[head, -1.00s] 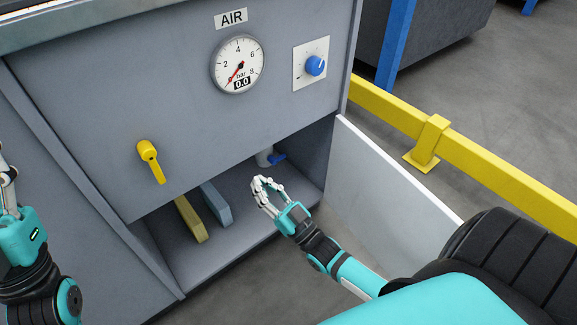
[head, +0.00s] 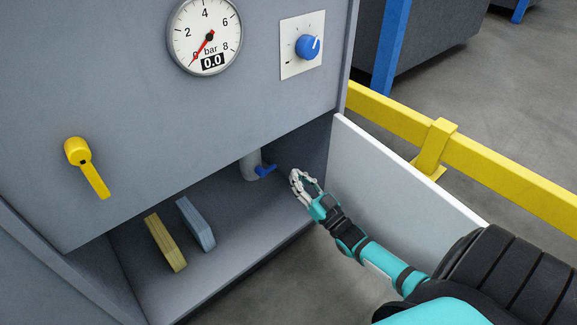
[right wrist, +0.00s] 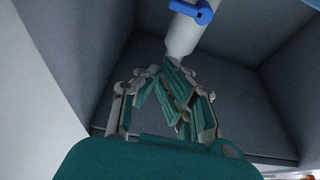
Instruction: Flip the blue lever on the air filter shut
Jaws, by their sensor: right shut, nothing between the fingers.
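The blue lever (head: 266,170) sits on the grey cylindrical air filter (head: 250,165), under the panel inside the open lower compartment. In the head view the lever sticks out to the right. The right wrist view shows the lever (right wrist: 192,11) and the pale filter (right wrist: 182,38) at the top, beyond the fingers. My right gripper (head: 296,178) is shut and empty, to the right of the lever with a small gap. It shows in the right wrist view (right wrist: 172,85) too, fingers together. The filter's upper part is hidden by the panel. My left gripper is out of view.
A yellow block (head: 166,243) and a blue-grey block (head: 196,224) stand on the compartment floor. Above are a yellow handle (head: 88,168), a gauge (head: 204,36) reading 0.0 and a blue knob (head: 307,47).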

